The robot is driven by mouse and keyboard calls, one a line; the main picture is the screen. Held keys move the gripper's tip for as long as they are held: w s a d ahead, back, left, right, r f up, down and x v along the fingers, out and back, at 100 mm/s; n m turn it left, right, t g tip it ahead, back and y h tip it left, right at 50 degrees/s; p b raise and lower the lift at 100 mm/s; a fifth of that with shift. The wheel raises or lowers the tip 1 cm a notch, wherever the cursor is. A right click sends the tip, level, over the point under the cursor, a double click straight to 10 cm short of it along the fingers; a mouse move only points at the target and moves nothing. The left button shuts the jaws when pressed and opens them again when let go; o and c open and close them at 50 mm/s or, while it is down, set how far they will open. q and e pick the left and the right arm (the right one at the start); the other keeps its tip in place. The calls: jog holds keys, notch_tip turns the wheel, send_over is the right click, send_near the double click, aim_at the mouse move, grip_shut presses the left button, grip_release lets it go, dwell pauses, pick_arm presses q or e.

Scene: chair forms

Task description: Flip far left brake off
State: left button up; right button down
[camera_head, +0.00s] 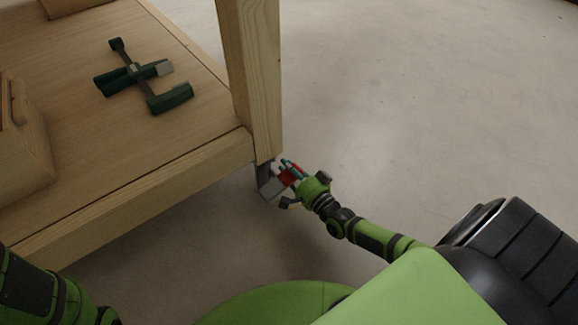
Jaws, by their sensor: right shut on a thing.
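A caster (264,172) with a grey bracket sits under the wooden leg of the table. A small red part, likely its brake (288,176), shows right at my right gripper's fingers. My right gripper (285,182) reaches in from the lower right and is shut at the red part beside the caster. The fingers hide part of the caster, so the brake's position cannot be told. My left arm shows at the lower left, but its gripper is out of the picture.
The wooden table (150,190) has a lower shelf with a dark green clamp (150,78) lying on it. A wooden block (22,140) stands at the left edge. The upright leg (252,75) rises above the caster. The concrete floor (420,90) to the right is clear.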

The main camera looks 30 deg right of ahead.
dwell(0.4)
jog(key=c, duration=1.1)
grip_release()
jog(key=shift+c, duration=0.2)
jog(key=shift+s, duration=0.3)
jog(key=s, duration=0.7)
jog(key=s+d, duration=0.1)
jog(key=s, duration=0.3)
jog(key=shift+s, duration=0.2)
